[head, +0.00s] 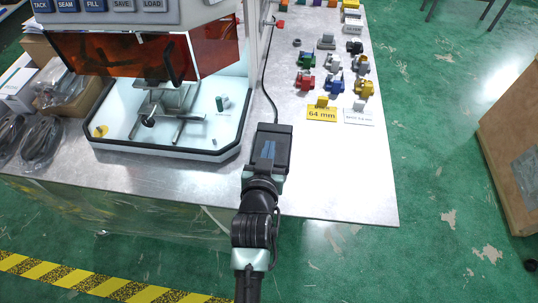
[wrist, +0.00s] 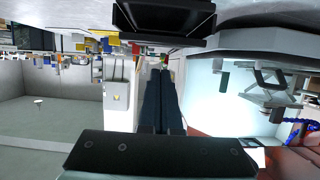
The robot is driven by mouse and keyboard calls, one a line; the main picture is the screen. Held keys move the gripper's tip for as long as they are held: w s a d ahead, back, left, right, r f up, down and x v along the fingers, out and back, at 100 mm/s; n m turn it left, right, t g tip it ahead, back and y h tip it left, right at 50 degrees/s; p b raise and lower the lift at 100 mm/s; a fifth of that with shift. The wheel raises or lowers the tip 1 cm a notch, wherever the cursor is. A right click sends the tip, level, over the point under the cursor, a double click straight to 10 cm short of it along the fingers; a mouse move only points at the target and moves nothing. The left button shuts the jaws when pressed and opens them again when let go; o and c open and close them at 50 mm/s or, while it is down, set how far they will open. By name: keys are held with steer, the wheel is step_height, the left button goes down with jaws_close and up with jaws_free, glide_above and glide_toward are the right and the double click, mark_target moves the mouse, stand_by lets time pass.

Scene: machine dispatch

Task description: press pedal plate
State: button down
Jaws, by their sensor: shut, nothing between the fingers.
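The pedal is a black block (head: 284,136) on the metal bench, right of the machine, with a cable running back from it. I take its flat dark top to be the pedal plate. My gripper (head: 267,150) is over it in the head view, its dark blue fingers closed together and empty, hiding part of the top. In the upside-down wrist view, the fingers (wrist: 160,80) lie side by side, and a black body that looks like the pedal (wrist: 165,22) is at the top edge. I cannot tell whether the fingers touch the plate.
The machine's white tray (head: 225,120) with a dark rim stands close on the left, under an orange shield (head: 120,55). Coloured parts (head: 305,82) and a yellow 64 mm sign (head: 321,114) are on the right. The bench's front right corner (head: 360,195) is clear.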

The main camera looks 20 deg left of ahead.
steer(key=shift+s+f, duration=0.2)
steer(key=shift+f, duration=0.95)
steer(key=shift+d, duration=0.1)
steer(key=f+b, duration=0.1)
steer(key=b, duration=0.1)
steer(key=shift+f+b, duration=0.3)
steer(key=shift+b, duration=0.1)
steer(key=b, duration=0.2)
steer(key=f+t+b, duration=0.1)
steer(key=shift+s+d+f+b, duration=0.1)
steer(key=shift+s+f+b, duration=0.15)
steer(key=shift+b, duration=0.15)
steer(key=shift+f+t+y+b, duration=0.15)
steer(key=shift+t+y+b, duration=0.15)
steer(key=shift+t+b, duration=0.55)
steer(key=shift+s+g, duration=0.1)
steer(key=shift+g, duration=0.15)
step_height(320, 180, up, 5)
steer(key=p, duration=0.3)
steer(key=shift+f, duration=0.1)
steer(key=v, duration=1)
steer(key=shift+r, duration=0.3)
